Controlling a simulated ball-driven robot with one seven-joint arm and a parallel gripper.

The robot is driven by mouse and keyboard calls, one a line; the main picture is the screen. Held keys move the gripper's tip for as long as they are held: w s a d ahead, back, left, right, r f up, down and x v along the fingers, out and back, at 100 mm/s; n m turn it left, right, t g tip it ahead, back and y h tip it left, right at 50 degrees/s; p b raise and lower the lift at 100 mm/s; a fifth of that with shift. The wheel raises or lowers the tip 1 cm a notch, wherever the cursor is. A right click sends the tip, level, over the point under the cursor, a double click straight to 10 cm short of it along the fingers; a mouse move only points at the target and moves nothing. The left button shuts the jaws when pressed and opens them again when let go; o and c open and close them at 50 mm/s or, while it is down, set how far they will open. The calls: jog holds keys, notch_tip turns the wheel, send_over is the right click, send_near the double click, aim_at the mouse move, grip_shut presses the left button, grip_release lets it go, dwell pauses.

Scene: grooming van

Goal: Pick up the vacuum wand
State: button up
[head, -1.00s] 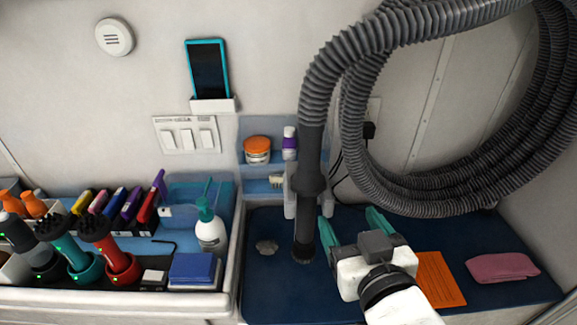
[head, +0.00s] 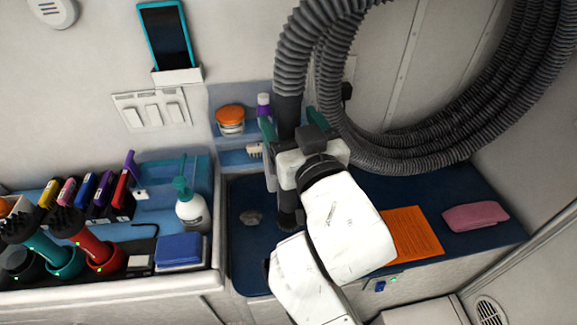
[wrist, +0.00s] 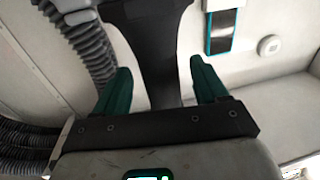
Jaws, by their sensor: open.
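The vacuum wand (head: 288,118) is a dark upright tube under the grey ribbed hose, in front of the back wall. Its brush end (head: 289,219) is low, near the blue counter. My gripper (head: 286,127) is at the wand's middle, with its teal fingers on either side of it and part of the wand hidden behind my wrist. In the wrist view, the dark wand (wrist: 152,55) lies between the two spread fingers (wrist: 160,85), with a visible gap on each side. The fingers are open, and I see no firm contact.
The grey hose (head: 440,155) hangs in large loops at the right. An orange sheet (head: 412,236) and a pink cloth (head: 475,216) lie on the blue counter (head: 355,195). A phone (head: 164,36) is on the wall.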

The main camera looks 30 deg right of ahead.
jog(key=shift+w+d, duration=0.2)
jog(key=shift+w, duration=1.25)
jog(key=shift+c, duration=0.2)
jog(key=c, duration=1)
jog(key=shift+c, duration=0.7)
jog(key=shift+r, duration=0.1)
